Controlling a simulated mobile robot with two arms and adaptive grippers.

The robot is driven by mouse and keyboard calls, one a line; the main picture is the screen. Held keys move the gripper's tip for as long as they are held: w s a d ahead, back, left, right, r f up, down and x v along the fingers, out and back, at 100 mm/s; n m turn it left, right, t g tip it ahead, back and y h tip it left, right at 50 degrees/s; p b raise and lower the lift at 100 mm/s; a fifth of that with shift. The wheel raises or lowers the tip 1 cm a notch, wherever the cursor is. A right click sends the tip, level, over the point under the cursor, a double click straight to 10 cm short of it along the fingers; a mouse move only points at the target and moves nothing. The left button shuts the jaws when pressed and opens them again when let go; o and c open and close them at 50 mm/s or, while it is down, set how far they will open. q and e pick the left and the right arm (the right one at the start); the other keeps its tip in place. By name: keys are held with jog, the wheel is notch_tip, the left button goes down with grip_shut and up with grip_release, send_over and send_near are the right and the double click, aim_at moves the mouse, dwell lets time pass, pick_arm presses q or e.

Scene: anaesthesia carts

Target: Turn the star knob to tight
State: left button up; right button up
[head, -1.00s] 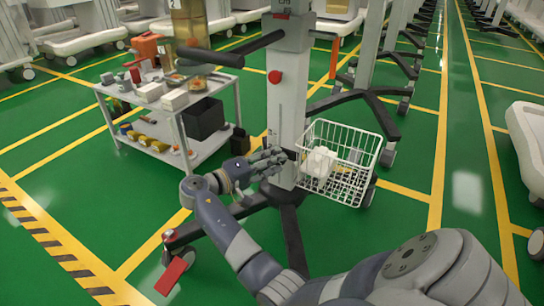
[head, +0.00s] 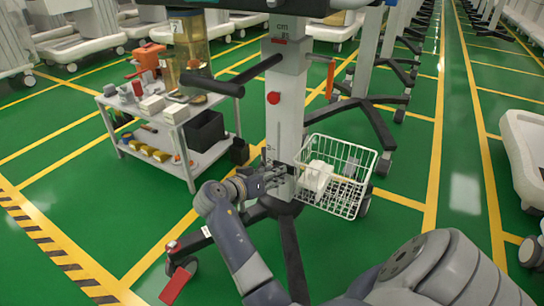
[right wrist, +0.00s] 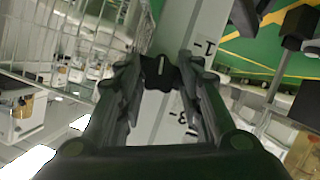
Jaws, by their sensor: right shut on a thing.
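The black star knob (right wrist: 160,74), with a pale line on its face, sits on the pale column (right wrist: 180,110) in the right wrist view. My right gripper (right wrist: 160,82) has its two fingers on either side of the knob and is shut on it. In the head view the right gripper (head: 284,172) is at the lower front of the column (head: 286,120), where the fingers largely hide the knob. I cannot tell which scale mark the knob's line points to. My left gripper is not in view.
A white wire basket (head: 340,180) hangs close to the right of the gripper. A red round knob (head: 273,98) is higher on the column. A loaded grey cart (head: 190,165) stands to the left. Dark base legs (head: 292,250) spread below.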

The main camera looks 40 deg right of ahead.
jog(key=shift+s+m+t, duration=0.1)
jog(key=shift+m+t, duration=0.4)
jog(key=shift+m, duration=0.1)
dwell(0.3)
jog(key=o, duration=0.8)
notch_tip(320, 180, up, 10)
dwell(0.5)
